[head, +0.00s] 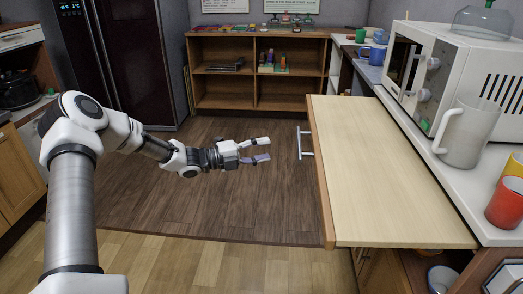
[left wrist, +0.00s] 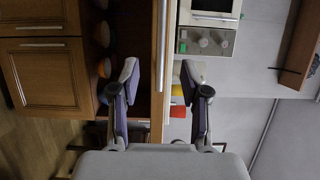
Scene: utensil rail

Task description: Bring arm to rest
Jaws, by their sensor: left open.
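My left arm (head: 72,200) comes in from the left of the head view and reaches out over the floor. Its gripper (head: 268,150) is open and empty, in the air left of the pull-out board's handle (head: 304,143), with a gap between them. In the left wrist view the two fingers (left wrist: 158,75) stand apart. The view is turned sideways, and the board's wooden front edge (left wrist: 157,108) shows between them, farther off. My right gripper is in neither view.
The pale wooden board (head: 395,165) juts out from the right counter. On that counter are a microwave (head: 440,85), a clear pitcher (head: 466,135) and a red cup (head: 505,205). A low shelf (head: 260,98) stands at the back, a dark fridge (head: 130,60) at back left. The middle floor is clear.

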